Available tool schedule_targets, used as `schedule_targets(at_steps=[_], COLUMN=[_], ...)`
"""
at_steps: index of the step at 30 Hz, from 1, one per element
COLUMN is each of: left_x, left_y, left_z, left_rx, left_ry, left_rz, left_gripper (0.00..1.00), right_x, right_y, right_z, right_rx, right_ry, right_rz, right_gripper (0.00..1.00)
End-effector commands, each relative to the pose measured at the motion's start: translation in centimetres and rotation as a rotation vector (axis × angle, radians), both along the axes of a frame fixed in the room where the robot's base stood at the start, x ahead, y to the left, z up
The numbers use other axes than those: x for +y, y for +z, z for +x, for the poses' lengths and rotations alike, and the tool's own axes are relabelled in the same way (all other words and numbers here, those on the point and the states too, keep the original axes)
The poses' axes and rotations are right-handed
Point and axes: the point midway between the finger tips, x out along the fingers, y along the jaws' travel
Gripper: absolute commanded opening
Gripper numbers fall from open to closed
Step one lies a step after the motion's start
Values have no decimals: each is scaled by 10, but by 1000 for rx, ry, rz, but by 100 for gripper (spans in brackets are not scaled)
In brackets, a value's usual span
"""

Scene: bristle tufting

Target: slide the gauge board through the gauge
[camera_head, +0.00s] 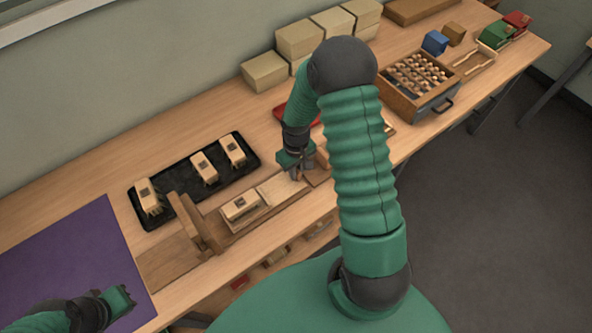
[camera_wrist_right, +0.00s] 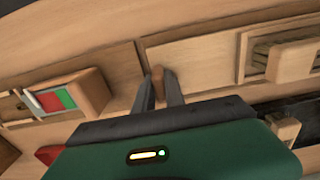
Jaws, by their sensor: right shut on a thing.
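The gauge board (camera_head: 277,190) is a pale flat board lying on a wooden track at the front of the bench. A wooden block (camera_head: 240,207) sits in a frame on its left part. The block (camera_wrist_right: 292,60) shows bristle-like strips in the right wrist view. The gauge (camera_head: 192,224) is a wooden arch across the track, just left of the board and apart from the block. My right gripper (camera_head: 297,174) is at the board's right end, shut on a small brown peg (camera_wrist_right: 157,77). My left gripper (camera_head: 125,300) is over the purple mat; its jaw gap is unclear.
A black tray (camera_head: 186,196) with 3 tufted blocks lies behind the track. A purple mat (camera_head: 60,250) covers the left. Stacked boxes (camera_head: 265,71) stand along the wall. A drawer box (camera_head: 405,95) with several pegs is at right. Bare track (camera_head: 165,260) continues left of the gauge.

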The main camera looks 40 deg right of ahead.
Motion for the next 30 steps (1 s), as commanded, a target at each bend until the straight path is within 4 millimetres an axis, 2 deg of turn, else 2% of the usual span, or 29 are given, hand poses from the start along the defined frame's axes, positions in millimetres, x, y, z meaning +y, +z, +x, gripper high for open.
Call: schedule_targets(at_steps=[14,19,25,30], left_x=[0,0,0,0], left_y=[0,0,2,3], left_z=[0,0,0,0], left_rx=[0,0,0,0], left_ry=[0,0,0,0], left_rz=[0,0,0,0], left_gripper=[0,0,0,0], right_x=[1,7,33,72], right_y=[-2,-1,-1,-1], right_z=[-2,-1,2,6], right_rx=[4,6,6,6], right_ry=[0,1,5,8], right_rz=[1,3,2,2], right_gripper=[0,0,0,0])
